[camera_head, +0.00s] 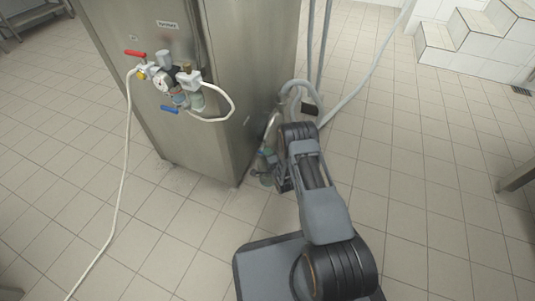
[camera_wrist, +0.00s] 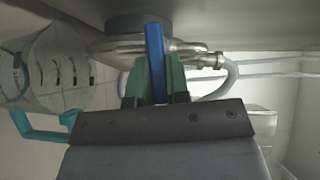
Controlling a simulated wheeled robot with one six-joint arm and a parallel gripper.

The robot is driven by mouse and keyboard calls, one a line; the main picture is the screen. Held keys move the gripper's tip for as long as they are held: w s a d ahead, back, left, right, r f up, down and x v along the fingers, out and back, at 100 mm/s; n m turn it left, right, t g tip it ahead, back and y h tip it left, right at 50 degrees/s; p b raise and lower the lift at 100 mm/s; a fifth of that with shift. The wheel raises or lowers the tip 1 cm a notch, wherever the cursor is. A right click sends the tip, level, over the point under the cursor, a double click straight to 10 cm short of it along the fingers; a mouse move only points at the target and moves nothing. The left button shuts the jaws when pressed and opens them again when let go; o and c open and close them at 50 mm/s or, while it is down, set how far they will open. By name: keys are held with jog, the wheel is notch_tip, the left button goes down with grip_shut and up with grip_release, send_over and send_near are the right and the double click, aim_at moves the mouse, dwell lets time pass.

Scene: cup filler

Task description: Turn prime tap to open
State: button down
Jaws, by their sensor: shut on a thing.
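In the wrist view a blue lever handle (camera_wrist: 154,38), which I take for the prime tap's, stands between the green fingers of my gripper (camera_wrist: 157,72). My gripper is shut on it. A metal valve body and pipe fitting (camera_wrist: 195,55) sit just behind the lever, under a grey surface. The lever's pivot is hidden, so I cannot tell how far it is turned. In the head view my arm reaches to the right side of the steel cabinet (camera_head: 225,90), and the lever is too small or hidden to make out.
A clear jug with a teal handle (camera_wrist: 40,130) is close on the left in the wrist view. Pale hoses (camera_wrist: 270,68) run to the right. The cabinet front carries a gauge (camera_head: 161,84), a red lever (camera_head: 135,53) and a blue lever (camera_head: 169,109). Tiled floor lies open on the right.

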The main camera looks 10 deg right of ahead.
jog(key=r+n+g+p, duration=0.1)
jog(key=n+g+h+p, duration=0.1)
jog(key=g, duration=0.1)
jog(key=shift+w+a+r+n+p, duration=0.15)
jog(key=shift+a+r+n+p, duration=0.05)
jog(key=shift+r+n+p, duration=0.15)
jog(key=shift+w+a+r+n+g+h+p, duration=0.1)
jog(key=shift+a+r+n+g+h+p, duration=0.15)
jog(key=shift+n+g+h, duration=0.25)
jog(key=shift+w+a+r+n+g+h+p, duration=0.1)
jog(key=shift+n+g+h+p, duration=0.25)
jog(key=shift+g+h, duration=0.2)
jog(key=shift+w+a+r+n+g+h+p, duration=0.2)
jog(key=shift+n+g+h+p, duration=0.25)
jog(key=shift+g+h, duration=0.2)
jog(key=shift+w+a+r+n+g+h+p, duration=0.2)
jog(key=shift+n+g+h+p, duration=0.1)
jog(key=shift+n+g+h, duration=0.25)
jog(key=shift+w+a+n+g+h+p, duration=0.15)
jog(key=shift+a+n+g+h+p, duration=0.1)
jog(key=shift+n+g+h+p, duration=0.3)
jog(key=shift+w+a+n+g+h+p, duration=0.2)
jog(key=shift+n+g+h+p, duration=0.15)
jog(key=shift+g+h+p, duration=0.25)
jog(key=c, duration=1.1)
grip_release()
jog(key=shift+f, duration=0.1)
